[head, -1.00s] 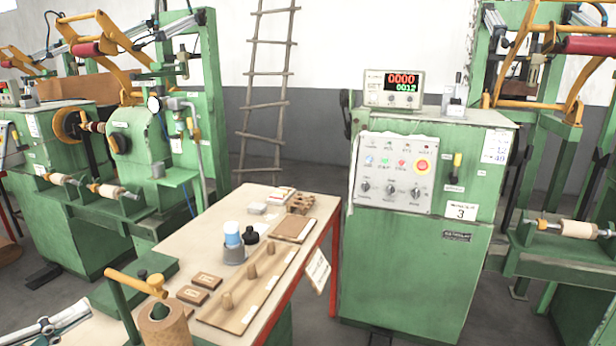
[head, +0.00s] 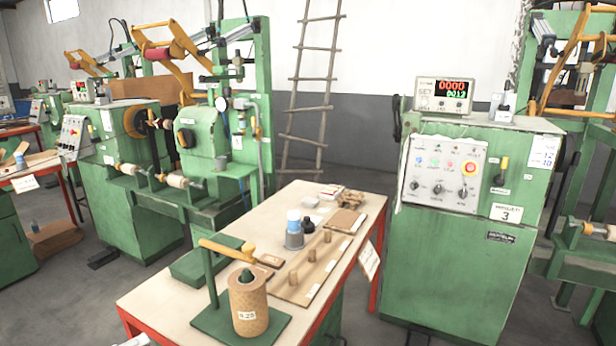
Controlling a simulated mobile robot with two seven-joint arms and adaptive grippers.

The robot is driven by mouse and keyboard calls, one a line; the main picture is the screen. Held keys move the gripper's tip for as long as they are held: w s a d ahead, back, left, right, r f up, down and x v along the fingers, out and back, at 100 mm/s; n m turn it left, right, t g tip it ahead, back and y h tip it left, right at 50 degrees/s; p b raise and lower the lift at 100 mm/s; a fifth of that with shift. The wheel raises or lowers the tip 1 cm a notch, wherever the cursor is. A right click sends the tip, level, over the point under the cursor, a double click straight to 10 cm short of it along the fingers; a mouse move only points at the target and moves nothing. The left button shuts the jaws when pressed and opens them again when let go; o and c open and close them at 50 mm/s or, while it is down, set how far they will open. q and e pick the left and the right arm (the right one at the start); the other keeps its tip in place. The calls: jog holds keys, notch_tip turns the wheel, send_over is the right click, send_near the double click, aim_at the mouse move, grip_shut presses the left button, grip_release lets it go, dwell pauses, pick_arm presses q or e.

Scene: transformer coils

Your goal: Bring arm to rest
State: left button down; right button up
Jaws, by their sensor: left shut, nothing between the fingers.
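Only a small pale piece of my left gripper (head: 133,341) shows at the bottom edge of the head view, left of centre. It is shut and empty, in front of the near corner of the worktable (head: 160,296). Most of it and of my left arm is cut off by the frame. My right gripper and arm are not in view.
On the table stand a brown coil (head: 248,308) on a green stand with a yellow-handled post, a pegged wooden board (head: 290,282), a green box (head: 207,262) and small bottles (head: 294,230). A green control cabinet (head: 450,260) stands right, a winding machine (head: 205,160) left.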

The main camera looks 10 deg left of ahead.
pick_arm(q)
jog(key=s+d+f+m+g+y, duration=0.2)
jog(key=d+f+m, duration=0.15)
jog(key=f, duration=0.75)
jog(key=s+d+f+m+g+y, duration=0.15)
jog(key=d+f, duration=0.25)
jog(key=f, duration=0.8)
jog(key=s+d+f+m, duration=0.2)
jog(key=d+f+m, duration=0.1)
jog(key=d, duration=0.4)
jog(key=s+d+f+m, duration=0.2)
jog(key=d+f+m, duration=0.1)
jog(key=d+m, duration=0.2)
jog(key=shift+s+d+f+m+g, duration=0.3)
jog(key=shift+s+d+f+g, duration=0.05)
jog(key=shift+d, duration=0.8)
jog(key=shift+y, duration=0.25)
